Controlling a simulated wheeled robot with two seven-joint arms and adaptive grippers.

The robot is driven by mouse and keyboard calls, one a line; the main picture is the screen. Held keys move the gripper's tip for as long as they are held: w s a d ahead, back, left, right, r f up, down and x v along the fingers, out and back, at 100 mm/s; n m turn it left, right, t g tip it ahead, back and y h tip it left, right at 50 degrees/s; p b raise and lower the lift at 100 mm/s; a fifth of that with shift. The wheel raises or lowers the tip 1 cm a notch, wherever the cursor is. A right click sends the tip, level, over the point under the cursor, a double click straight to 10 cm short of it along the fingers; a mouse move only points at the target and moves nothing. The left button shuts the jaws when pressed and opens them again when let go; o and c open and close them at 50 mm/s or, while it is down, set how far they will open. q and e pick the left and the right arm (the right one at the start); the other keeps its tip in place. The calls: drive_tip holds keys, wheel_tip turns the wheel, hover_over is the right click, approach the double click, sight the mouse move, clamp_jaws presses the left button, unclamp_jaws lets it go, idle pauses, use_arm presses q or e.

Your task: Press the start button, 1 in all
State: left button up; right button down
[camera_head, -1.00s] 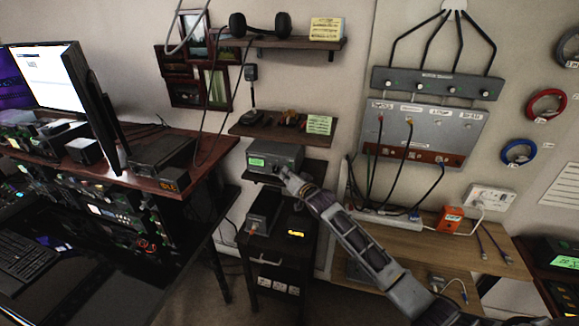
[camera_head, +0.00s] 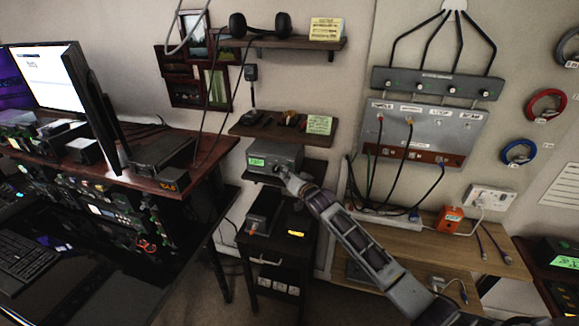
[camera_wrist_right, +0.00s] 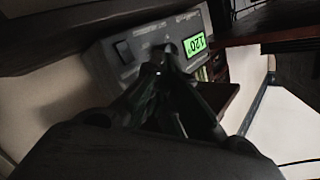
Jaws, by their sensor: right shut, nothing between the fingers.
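A grey box-shaped device (camera_head: 285,153) with a lit green display (camera_head: 257,162) sits on a small wall shelf. In the right wrist view the same device (camera_wrist_right: 150,30) shows at a turned angle, with its green display (camera_wrist_right: 195,43) and a black square control (camera_wrist_right: 123,50) on its front. My right gripper (camera_head: 281,170) is shut and empty, with its tips at the front of the device. In the wrist view its tips (camera_wrist_right: 168,62) cover part of the front beside the display. I cannot tell which control is the start button, or whether the tips touch it. My left gripper is out of view.
A shelf (camera_head: 245,128) with small items hangs just above the device. A black cabinet (camera_head: 285,250) with boxes on top stands below. A monitor desk (camera_head: 195,190) is at the left; a wooden bench (camera_head: 400,240) and cabled panel (camera_head: 440,130) are at the right.

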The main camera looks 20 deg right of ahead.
drive_tip(key=shift+w+d, duration=0.4)
drive_tip(key=shift+w, duration=0.2)
idle(1.1)
drive_tip(key=shift+s+p, duration=0.1)
drive_tip(key=shift+p, duration=0.2)
drive_tip(key=shift+s+a+r+p, duration=0.1)
drive_tip(key=shift+s+a+p, duration=0.35)
drive_tip(key=shift+s, duration=0.1)
idle(0.3)
drive_tip(key=shift+s+a+p, duration=0.7)
drive_tip(key=shift+s, duration=0.35)
drive_tip(key=shift+s+a+p, duration=0.65)
drive_tip(key=shift+s+a, duration=0.05)
drive_tip(key=shift+s, duration=0.35)
